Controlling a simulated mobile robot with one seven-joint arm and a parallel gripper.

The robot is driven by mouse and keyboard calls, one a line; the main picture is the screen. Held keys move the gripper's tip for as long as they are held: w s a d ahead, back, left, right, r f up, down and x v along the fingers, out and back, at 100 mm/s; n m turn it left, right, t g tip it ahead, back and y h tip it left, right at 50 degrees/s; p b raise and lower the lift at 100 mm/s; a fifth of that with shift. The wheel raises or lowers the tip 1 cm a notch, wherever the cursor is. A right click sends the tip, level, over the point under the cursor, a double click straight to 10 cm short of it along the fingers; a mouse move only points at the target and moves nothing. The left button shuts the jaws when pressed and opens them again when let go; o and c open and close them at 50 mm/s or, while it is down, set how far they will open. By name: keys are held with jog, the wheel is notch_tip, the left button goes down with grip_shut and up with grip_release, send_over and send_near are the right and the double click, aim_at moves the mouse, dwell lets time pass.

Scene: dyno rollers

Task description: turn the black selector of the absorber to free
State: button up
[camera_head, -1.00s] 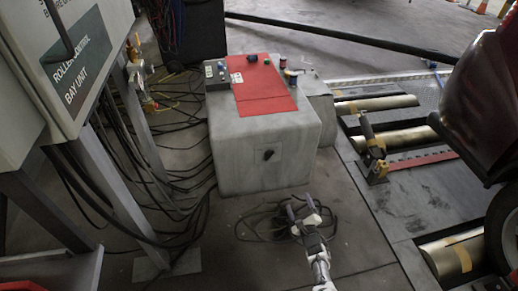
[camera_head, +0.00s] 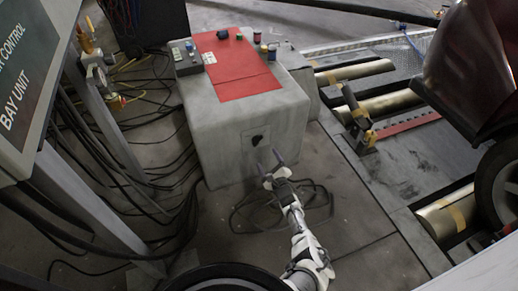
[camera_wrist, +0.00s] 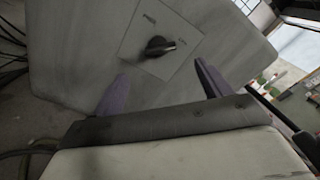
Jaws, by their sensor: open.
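The absorber (camera_head: 225,130) is a large grey box with a red mat on its top. Its black selector (camera_head: 257,140) sits on a square plate on the front face. In the wrist view the selector (camera_wrist: 158,46) is a black knob on the plate (camera_wrist: 180,66), which carries two small labels too blurred to read surely. The knob's pointer end lies toward the right-hand label. My gripper (camera_head: 270,163) is open and empty, just in front of and below the selector. Its two fingers (camera_wrist: 160,88) are apart, with the knob between and beyond them, not touched.
Black cables (camera_head: 150,190) lie on the floor left of the absorber, and a coil (camera_head: 310,200) lies below its front. A control cabinet (camera_head: 25,80) stands at the left. Rollers (camera_head: 440,218) and a red car (camera_head: 480,70) are at the right.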

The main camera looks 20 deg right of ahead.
aim_at(258, 143)
jog(key=w+b, duration=0.4)
jog(key=w, duration=0.1)
jog(key=w+b, duration=0.2)
jog(key=shift+w+a+f, duration=0.2)
jog(key=shift+w+f, duration=0.05)
jog(key=shift+w, duration=0.05)
jog(key=shift+w+r+b, duration=0.25)
jog(key=shift+w+b, duration=0.55)
jog(key=shift+w, duration=0.15)
jog(key=c, duration=1)
